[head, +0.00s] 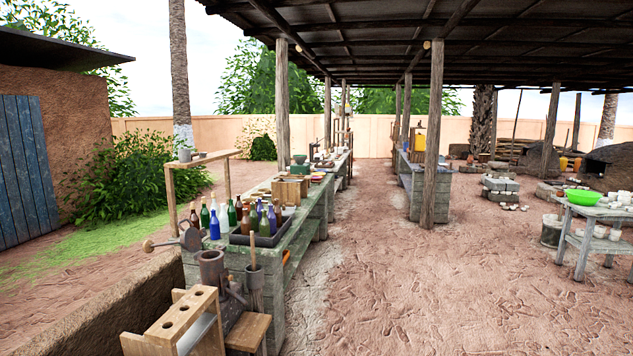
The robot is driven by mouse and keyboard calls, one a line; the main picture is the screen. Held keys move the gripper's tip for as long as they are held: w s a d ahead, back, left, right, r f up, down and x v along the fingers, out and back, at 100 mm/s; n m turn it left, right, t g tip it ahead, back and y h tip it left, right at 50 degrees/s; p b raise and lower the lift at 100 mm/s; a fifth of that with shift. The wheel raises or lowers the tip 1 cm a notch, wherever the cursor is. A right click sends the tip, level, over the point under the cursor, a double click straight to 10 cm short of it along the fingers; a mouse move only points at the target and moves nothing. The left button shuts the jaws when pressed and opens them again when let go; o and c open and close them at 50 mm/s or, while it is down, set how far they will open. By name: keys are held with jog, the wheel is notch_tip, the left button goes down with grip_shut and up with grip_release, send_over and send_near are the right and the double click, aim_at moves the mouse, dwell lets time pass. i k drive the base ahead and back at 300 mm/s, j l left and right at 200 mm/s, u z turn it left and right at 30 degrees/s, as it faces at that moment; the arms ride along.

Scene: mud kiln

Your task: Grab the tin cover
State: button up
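I cannot make out a tin cover for certain in the head view. A small dark, round, metal-looking piece (191,240) sits at the near left corner of the long workbench (314,219), but I cannot tell what it is. Small items farther along the bench are too small to identify. My gripper is not in view.
A dark tray (262,239) of several bottles stands on the bench. A wooden rack with holes (178,316) and a brown pot (211,268) are in front. Wooden posts (436,135) hold the roof. A green bowl (583,197) is on the right table. Open dirt lies between.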

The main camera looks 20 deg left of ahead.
aim_at(287, 212)
jog(key=i+j+u, duration=0.1)
jog(key=i, duration=0.6)
jog(key=i+u, duration=0.1)
jog(key=i, duration=0.6)
jog(key=i+j+u, duration=0.1)
jog(key=i, duration=0.6)
jog(key=i+l+u, duration=0.1)
jog(key=i, duration=0.6)
jog(key=i+l+u, duration=0.1)
jog(key=i, duration=0.6)
jog(key=i+l+u, duration=0.1)
jog(key=i, duration=0.6)
jog(key=i+u, duration=0.45)
jog(key=i+l+u, duration=0.2)
jog(key=u, duration=0.3)
jog(key=i+l+u, duration=0.25)
jog(key=u, duration=0.2)
jog(key=i+l+u, duration=0.2)
jog(key=l+u, duration=0.3)
jog(key=i+l+u, duration=0.25)
jog(key=l+u, duration=0.25)
jog(key=i+l+u, duration=0.2)
jog(key=l, duration=0.25)
